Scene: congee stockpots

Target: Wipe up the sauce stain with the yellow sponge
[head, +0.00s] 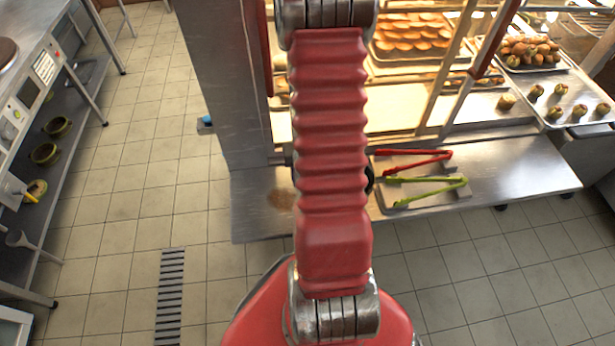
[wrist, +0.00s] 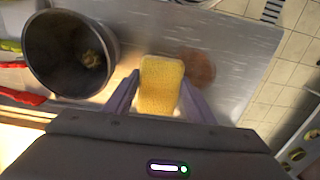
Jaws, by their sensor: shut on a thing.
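The yellow sponge (wrist: 160,84) is between the two purple fingers of my gripper (wrist: 160,97) in the wrist view. The gripper is shut on it. The brown sauce stain (wrist: 198,67) lies on the metal counter just right of the sponge in the wrist view. The stain also shows in the head view (head: 281,199), left of my red arm. In the head view my arm hides the gripper and the sponge. I cannot tell whether the sponge touches the counter.
A dark round pot (wrist: 71,53) with something small inside stands left of the sponge in the wrist view. Red tongs (head: 413,163) and green tongs (head: 425,187) lie on a tray at right. The metal counter (head: 520,172) ends at a front edge above the tiled floor.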

